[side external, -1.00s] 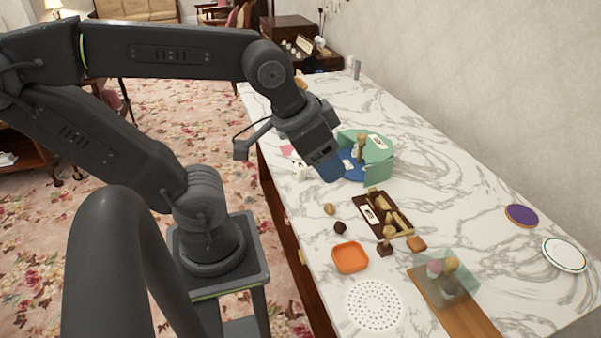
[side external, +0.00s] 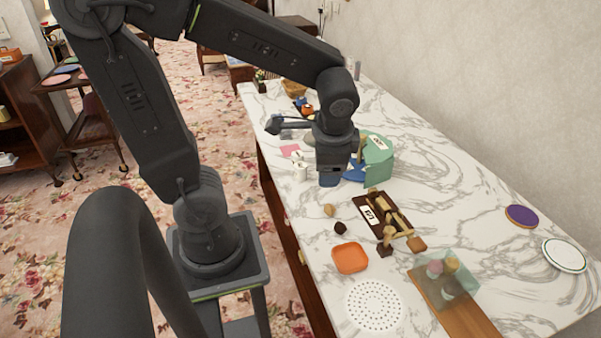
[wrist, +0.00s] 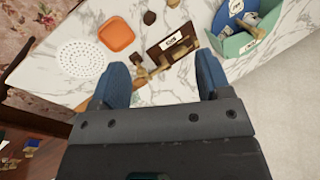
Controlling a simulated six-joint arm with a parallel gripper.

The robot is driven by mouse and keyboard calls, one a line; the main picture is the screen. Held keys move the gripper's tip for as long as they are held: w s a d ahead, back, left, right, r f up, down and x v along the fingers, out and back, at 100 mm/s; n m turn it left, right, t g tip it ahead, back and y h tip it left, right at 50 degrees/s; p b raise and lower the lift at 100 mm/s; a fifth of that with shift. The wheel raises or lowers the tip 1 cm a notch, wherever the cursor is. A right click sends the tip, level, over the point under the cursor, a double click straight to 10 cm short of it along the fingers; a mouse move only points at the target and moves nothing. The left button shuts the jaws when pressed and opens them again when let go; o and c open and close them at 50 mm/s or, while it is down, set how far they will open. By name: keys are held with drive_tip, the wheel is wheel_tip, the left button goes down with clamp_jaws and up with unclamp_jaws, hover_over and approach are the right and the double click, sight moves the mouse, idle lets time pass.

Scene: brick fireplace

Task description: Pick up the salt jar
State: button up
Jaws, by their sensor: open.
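My gripper (side external: 330,183) points down over the marble counter, with its blue fingers spread apart. In the wrist view the two fingers (wrist: 163,75) are wide open with nothing held between them. A dark brown tray (side external: 366,215) with a white label and wooden pieces lies to the right and nearer the camera. It also shows beyond the fingers in the wrist view (wrist: 155,54).
A green bin (side external: 378,160) stands close right of my gripper. An orange dish (side external: 350,258), a white perforated disc (side external: 374,305) and a clear box (side external: 462,283) on a wooden board are nearer. Plates lie far right. The counter's right middle is clear.

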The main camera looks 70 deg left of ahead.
drive_tip(key=w+a+f+m+g+y, duration=0.4)
drive_tip(key=a+f+m+y, duration=0.2)
drive_tip(key=a+f, duration=0.4)
drive_tip(key=m+y, duration=0.3)
drive_tip(key=m, duration=0.3)
approach(304, 171)
drive_tip(key=shift+y, duration=0.3)
drive_tip(key=x, duration=0.7)
drive_tip(key=shift+w+f, duration=0.15)
drive_tip(key=shift+f, duration=0.2)
drive_tip(key=shift+s+x, duration=0.1)
drive_tip(key=shift+x, duration=1.25)
drive_tip(key=shift+s+x, duration=0.15)
drive_tip(key=shift+x, duration=1.2)
drive_tip(key=shift+r, duration=0.1)
drive_tip(key=shift+c, duration=0.3)
drive_tip(key=c, duration=1)
